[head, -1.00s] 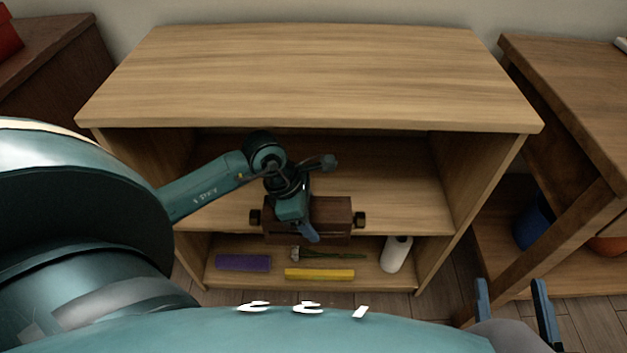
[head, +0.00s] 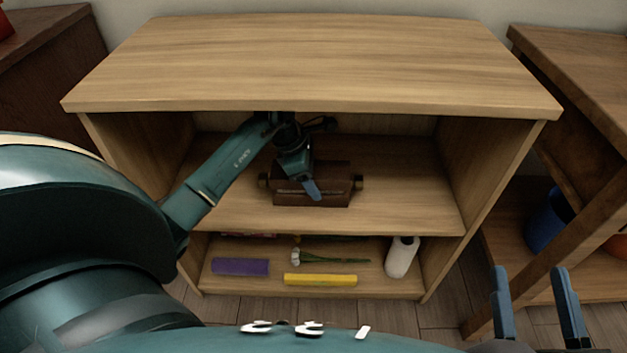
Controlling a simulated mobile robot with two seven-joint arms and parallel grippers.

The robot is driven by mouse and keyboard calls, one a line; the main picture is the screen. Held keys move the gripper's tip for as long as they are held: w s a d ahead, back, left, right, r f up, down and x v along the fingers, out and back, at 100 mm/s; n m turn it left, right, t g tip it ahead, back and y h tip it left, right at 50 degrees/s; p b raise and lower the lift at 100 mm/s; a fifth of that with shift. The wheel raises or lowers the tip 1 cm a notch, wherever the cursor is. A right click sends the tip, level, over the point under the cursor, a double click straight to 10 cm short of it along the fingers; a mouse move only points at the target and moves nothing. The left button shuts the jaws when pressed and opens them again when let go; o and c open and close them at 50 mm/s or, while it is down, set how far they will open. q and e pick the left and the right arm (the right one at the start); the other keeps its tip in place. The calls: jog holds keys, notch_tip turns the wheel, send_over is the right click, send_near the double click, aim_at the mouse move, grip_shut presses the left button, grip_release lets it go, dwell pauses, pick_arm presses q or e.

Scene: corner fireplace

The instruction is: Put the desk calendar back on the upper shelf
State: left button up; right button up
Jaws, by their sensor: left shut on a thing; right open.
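The desk calendar (head: 330,187) looks like a dark brown wooden block with a knob at each end. It is inside the bookcase at the upper shelf (head: 400,205), over the middle of the board. I cannot tell whether it touches the board. My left gripper (head: 312,188) is shut on it from above and hides part of it. My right gripper (head: 531,290) is open and empty at the lower right, outside the bookcase.
The bookcase top (head: 310,65) overhangs my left arm. The lower shelf holds a purple block (head: 240,267), a yellow block (head: 320,280), a flower (head: 330,260) and a white bottle (head: 401,257). A side table (head: 590,120) with a blue container (head: 548,222) stands at right.

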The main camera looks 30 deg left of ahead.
pick_arm(q)
jog(key=shift+r, duration=0.1)
jog(key=o, duration=0.9)
jog(key=shift+c, duration=0.2)
jog(key=o, duration=0.3)
jog(key=shift+o, duration=0.2)
pick_arm(e)
jog(key=shift+r, duration=0.2)
